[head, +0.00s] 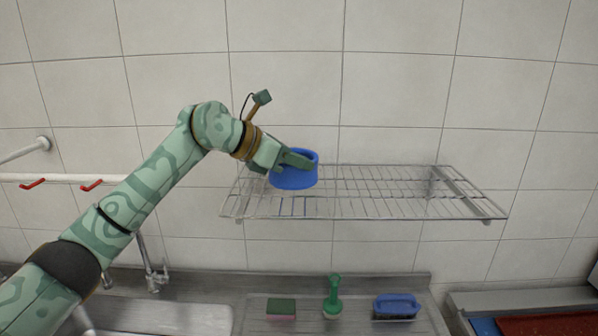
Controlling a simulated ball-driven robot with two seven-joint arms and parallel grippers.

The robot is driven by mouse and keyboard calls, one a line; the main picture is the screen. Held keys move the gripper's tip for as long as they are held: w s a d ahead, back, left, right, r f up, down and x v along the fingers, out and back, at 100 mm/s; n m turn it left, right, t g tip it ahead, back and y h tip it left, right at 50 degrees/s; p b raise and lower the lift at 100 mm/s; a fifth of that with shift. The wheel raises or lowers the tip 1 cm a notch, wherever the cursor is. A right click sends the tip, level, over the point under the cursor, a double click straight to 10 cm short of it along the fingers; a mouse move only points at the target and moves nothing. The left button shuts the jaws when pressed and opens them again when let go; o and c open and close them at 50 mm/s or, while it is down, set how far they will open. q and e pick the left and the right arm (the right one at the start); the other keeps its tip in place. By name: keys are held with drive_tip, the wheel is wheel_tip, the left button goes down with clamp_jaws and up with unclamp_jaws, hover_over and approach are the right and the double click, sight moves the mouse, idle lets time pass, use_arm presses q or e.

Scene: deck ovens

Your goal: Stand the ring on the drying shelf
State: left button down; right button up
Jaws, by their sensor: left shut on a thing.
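The ring (294,181) is a blue, thick-walled round band in the head view. My left gripper (300,160) is shut on its wall, with a finger reaching over the near left rim. The drying shelf (400,190) is a wire rack fixed to the tiled wall. The ring is at the left part of the shelf, upright with its opening upward. I cannot tell whether its underside touches the wires. The right gripper is not in view.
The rest of the shelf is bare. Below it, a sponge (281,309), a green brush (333,298) and a blue-handled brush (397,306) lie on the steel drainer. A rail (60,179) with red hooks is at the left, above a sink (165,318).

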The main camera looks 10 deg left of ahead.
sight(291, 173)
use_arm(q)
drive_tip(key=f, duration=0.1)
drive_tip(key=f+p, duration=0.1)
drive_tip(key=shift+w+d+f, duration=0.15)
drive_tip(key=shift+w+f, duration=0.05)
drive_tip(key=shift+f, duration=0.45)
drive_tip(key=shift+s, duration=0.1)
drive_tip(key=c, duration=1.5)
unclamp_jaws()
drive_tip(key=b+v, duration=0.3)
drive_tip(key=v, duration=0.9)
